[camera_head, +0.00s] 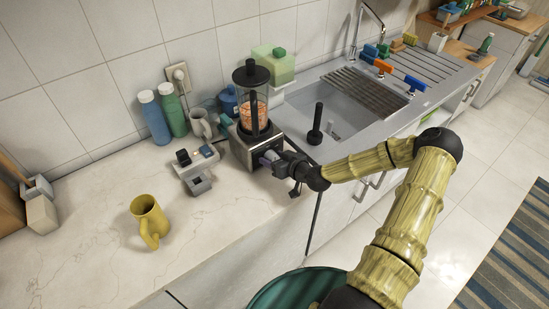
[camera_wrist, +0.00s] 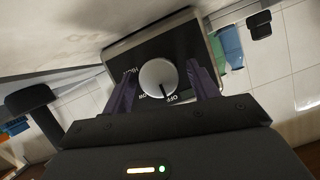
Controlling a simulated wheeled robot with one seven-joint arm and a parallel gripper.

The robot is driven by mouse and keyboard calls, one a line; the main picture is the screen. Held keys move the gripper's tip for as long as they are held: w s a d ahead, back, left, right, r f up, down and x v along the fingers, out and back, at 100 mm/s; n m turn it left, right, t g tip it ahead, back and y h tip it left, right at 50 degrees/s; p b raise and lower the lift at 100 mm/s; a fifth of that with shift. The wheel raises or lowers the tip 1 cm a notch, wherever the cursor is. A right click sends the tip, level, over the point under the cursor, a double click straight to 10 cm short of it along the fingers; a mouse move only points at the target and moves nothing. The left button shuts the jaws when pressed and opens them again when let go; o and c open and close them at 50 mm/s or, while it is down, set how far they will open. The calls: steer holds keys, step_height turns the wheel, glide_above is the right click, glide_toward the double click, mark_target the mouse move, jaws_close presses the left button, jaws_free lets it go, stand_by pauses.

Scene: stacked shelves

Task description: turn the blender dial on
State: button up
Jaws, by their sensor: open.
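The blender (camera_head: 252,113) stands on the counter in front of the tiled wall, with a clear jug holding orange contents, a black lid and a metal base. Its round silver dial (camera_wrist: 159,78) sits on the black front panel in the wrist view, with a dark pointer line beside the "OFF" marking and other lettering around it. My gripper (camera_head: 277,163) is at the front of the blender base. In the wrist view my gripper (camera_wrist: 164,90) is open, with one purple finger on each side of the dial, apart from it. The dial is hidden in the head view.
A grey appliance (camera_head: 196,174) and a yellow mug (camera_head: 149,222) stand left of the blender. A grey mug (camera_head: 200,124) and blue and green bottles (camera_head: 155,118) stand behind. The sink (camera_head: 337,118) lies to the right.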

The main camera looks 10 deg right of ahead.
steer(key=shift+c, duration=0.5)
steer(key=c, duration=0.9)
